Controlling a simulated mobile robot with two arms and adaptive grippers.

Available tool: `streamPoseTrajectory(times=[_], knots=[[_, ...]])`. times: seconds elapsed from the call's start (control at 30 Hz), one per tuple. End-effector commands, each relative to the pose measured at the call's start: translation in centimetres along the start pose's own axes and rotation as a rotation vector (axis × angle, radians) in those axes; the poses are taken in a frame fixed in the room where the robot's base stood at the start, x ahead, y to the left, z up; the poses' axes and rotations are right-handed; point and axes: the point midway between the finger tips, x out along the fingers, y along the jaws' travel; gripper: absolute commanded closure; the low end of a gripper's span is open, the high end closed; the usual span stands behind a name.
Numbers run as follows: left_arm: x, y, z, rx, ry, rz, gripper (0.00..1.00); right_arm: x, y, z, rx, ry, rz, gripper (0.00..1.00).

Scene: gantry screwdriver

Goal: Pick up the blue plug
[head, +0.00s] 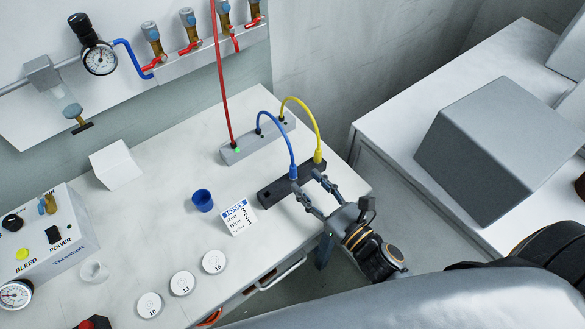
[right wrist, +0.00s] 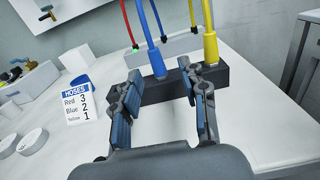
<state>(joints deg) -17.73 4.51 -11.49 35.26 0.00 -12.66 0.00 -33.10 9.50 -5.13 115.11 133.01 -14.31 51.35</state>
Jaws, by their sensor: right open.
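The blue plug (head: 293,172) stands upright in the black socket block (head: 268,196) on the white table, with a blue cable rising from it. It also shows in the right wrist view (right wrist: 158,65), just beyond and between my fingers. My right gripper (head: 309,182) is open and empty at the near side of the block. In the right wrist view my two fingers (right wrist: 163,80) point at the block, one left and one right of the blue plug. Contact with the block cannot be told. My left gripper is not in view.
A yellow plug (head: 318,157) stands in the same block, close right of the blue one. A grey block (head: 240,148) behind takes the other cable ends. A hose card (head: 238,217) and a blue cup (head: 202,200) stand to the left. The table's right edge is near.

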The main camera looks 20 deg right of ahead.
Motion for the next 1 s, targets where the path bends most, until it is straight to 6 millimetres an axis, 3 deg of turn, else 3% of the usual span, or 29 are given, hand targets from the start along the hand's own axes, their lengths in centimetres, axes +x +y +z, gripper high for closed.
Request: streamPoseTrajectory(times=[0.23, 0.53, 0.83, 1.0], knots=[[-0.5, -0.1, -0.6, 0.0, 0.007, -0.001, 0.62, 1.7, 0.1, 0.2, 0.0, -0.001, 0.001, 0.57], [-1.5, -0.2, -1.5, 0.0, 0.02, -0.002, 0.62, 5.6, 0.5, 0.2, -0.001, 0.0, 0.0, 0.57], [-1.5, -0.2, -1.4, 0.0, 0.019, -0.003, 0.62, 6.0, 0.5, 0.0, -0.001, 0.002, 0.0, 0.57], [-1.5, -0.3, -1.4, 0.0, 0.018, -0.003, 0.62, 6.0, 0.5, 0.0, -0.001, 0.002, 0.0, 0.89]])
